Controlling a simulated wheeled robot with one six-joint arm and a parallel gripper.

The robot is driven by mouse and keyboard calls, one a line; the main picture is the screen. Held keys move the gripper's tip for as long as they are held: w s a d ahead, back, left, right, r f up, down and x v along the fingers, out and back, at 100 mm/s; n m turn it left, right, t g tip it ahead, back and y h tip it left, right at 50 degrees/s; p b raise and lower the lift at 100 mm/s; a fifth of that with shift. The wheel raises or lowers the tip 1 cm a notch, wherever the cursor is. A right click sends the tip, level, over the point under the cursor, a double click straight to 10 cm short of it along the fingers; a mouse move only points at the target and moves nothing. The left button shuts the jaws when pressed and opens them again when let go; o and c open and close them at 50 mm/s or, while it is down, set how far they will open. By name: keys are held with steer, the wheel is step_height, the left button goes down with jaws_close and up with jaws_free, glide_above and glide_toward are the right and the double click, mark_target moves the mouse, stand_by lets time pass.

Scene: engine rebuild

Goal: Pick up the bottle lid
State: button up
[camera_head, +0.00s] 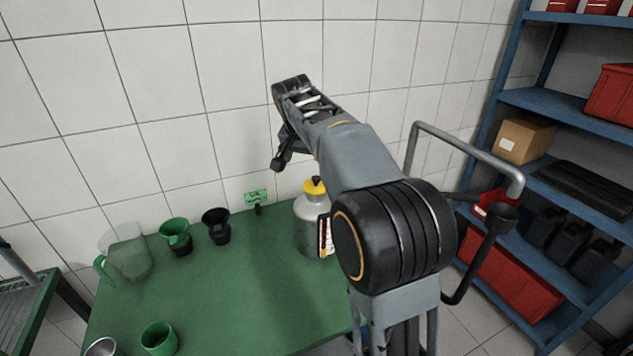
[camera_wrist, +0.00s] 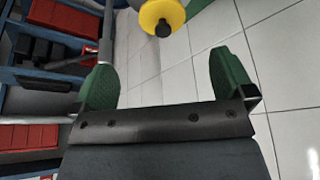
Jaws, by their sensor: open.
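A silver-grey bottle (camera_head: 308,228) stands upright on the green table (camera_head: 215,290), near its back right part. Its yellow bottle lid (camera_head: 315,187) with a dark knob sits on top. My arm reaches up and over to the left, its end higher in the picture than the bottle. In the wrist view, the green fingers of my gripper (camera_wrist: 165,82) are spread apart with nothing between them. The yellow lid (camera_wrist: 160,17) shows at the top edge there, beyond the fingertips and not touching them. Most of the bottle is out of that view.
A clear jug (camera_head: 127,252), a green funnel cup (camera_head: 176,235), a black one (camera_head: 216,226) and a green cup (camera_head: 159,338) stand left on the table. A small green sign (camera_head: 256,197) is left of the bottle. Blue shelving (camera_head: 545,103) stands right; the table's middle is clear.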

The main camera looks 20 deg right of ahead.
mark_target(315, 178)
steer(key=shift+m, duration=0.3)
steer(key=x, duration=0.2)
steer(key=w+x, duration=0.1)
steer(key=x, duration=0.2)
steer(key=d+x, duration=0.1)
steer(key=x, duration=0.1)
steer(key=shift+w+d, duration=0.1)
steer(key=shift+w, duration=0.2)
steer(key=shift+p+x, duration=1)
steer(key=shift+x, duration=2)
steer(key=c, duration=0.8)
